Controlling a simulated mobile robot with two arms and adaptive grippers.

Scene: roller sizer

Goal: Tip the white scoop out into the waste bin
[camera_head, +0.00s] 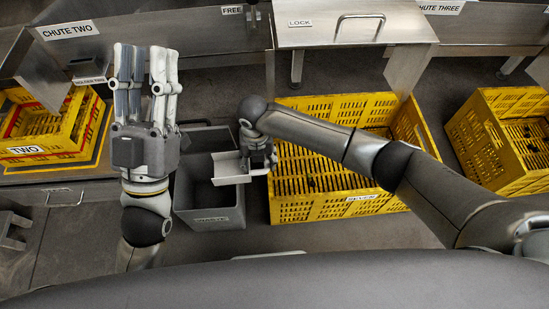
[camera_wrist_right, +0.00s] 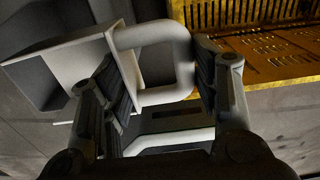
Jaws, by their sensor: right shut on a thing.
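The white scoop (camera_head: 231,169) is over the grey waste bin (camera_head: 212,212) in the head view, near the bin's right side. My right gripper (camera_head: 268,163) is shut on the scoop's handle. In the right wrist view the handle loop (camera_wrist_right: 182,62) passes between my right fingers (camera_wrist_right: 160,90), and the scoop body (camera_wrist_right: 75,65) extends to the upper left. The scoop looks tilted there. I cannot tell whether it holds anything. The inside of the bin looks dark, and I see no contents. My left gripper (camera_head: 147,85) is open and empty, left of the bin, with fingers pointing away.
A large yellow crate (camera_head: 330,208) stands right of the bin, with my right arm across it. Another yellow crate (camera_head: 515,180) is at the far right. Yellow crates (camera_head: 50,150) labelled TWO sit at left. A metal lid (camera_head: 350,30) labelled LOCK is at the back.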

